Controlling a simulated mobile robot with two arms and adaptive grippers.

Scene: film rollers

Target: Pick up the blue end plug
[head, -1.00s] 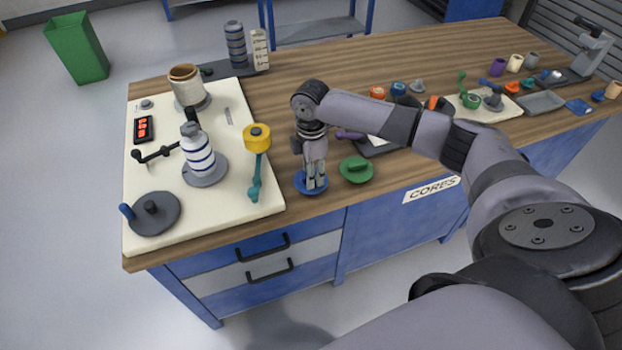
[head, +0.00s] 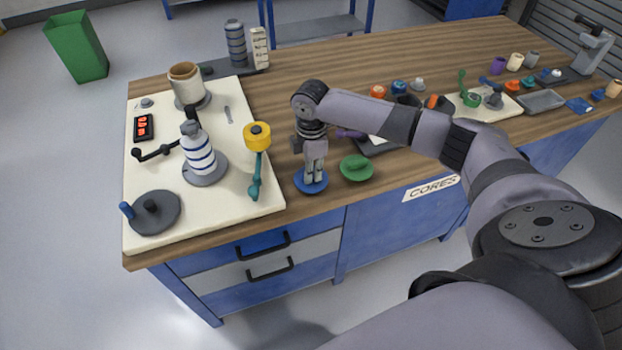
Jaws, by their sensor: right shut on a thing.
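The blue end plug (head: 301,183) is a round blue disc near the front edge of the wooden workbench. My right gripper (head: 315,179) points down over it and is shut on its top middle, which the fingers hide. I cannot tell whether the plug still touches the bench or is slightly above it. A similar green end plug (head: 356,168) with a raised grip lies just to the right, apart from the gripper. My left gripper is not in view.
Behind my right arm are a dark tray (head: 378,149) and several small parts. Bare wood lies before the green plug.

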